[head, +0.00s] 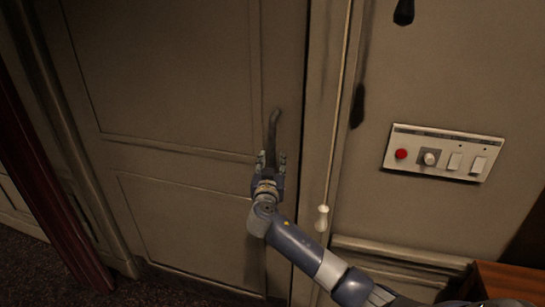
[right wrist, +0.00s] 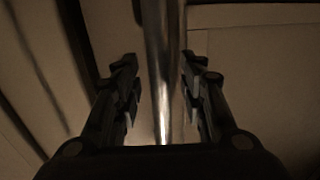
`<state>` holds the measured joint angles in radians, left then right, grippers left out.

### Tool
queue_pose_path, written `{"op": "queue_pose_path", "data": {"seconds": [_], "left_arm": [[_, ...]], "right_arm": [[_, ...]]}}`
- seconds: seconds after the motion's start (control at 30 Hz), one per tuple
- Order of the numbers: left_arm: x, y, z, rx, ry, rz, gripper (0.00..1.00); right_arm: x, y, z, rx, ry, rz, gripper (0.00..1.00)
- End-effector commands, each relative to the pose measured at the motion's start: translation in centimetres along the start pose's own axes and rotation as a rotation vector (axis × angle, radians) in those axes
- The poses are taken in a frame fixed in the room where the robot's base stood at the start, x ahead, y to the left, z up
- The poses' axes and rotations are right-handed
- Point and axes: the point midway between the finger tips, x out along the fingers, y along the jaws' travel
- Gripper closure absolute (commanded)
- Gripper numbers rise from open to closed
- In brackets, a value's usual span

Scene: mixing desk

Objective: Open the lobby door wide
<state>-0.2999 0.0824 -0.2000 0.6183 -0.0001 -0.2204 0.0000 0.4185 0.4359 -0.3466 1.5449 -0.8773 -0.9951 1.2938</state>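The lobby door (head: 170,75) is a beige panelled door that looks shut in its frame. Its dark metal handle (head: 273,128) stands upright near the door's right edge. My right gripper (head: 271,160) is at the lower part of the handle. In the right wrist view the handle (right wrist: 162,60) runs between the two open fingers of the right gripper (right wrist: 160,85), with a gap on both sides. My left gripper is not in view.
A wall panel (head: 444,153) with a red button, a knob and switches is right of the door. A white pull (head: 322,218) hangs on a cord beside the frame. A reddish-brown wooden piece (head: 510,280) is at the lower right. Dark carpet (head: 150,290) lies below.

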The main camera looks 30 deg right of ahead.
Motion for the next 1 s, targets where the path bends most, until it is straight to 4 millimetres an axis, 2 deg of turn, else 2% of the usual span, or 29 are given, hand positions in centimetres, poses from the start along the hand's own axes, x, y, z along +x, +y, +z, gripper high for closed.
{"op": "queue_pose_path", "data": {"seconds": [0.2, 0.47, 0.5, 0.67, 1.0], "left_arm": [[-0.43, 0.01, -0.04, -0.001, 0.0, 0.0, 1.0], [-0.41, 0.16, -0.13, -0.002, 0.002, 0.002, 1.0], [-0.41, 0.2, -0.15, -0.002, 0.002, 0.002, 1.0], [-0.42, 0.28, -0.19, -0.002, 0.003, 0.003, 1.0], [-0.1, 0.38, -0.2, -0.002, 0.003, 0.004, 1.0]], "right_arm": [[1.31, 0.03, -0.04, 0.0, 0.0, 0.0, 0.62], [1.42, 0.03, 0.05, 0.0, -0.001, 0.0, 0.62], [1.41, 0.03, 0.05, 0.0, -0.001, 0.0, 0.64], [1.4, 0.03, 0.04, 0.0, -0.001, 0.0, 1.0], [0.9, -0.15, 0.19, 0.001, -0.001, 0.005, 1.0]]}}
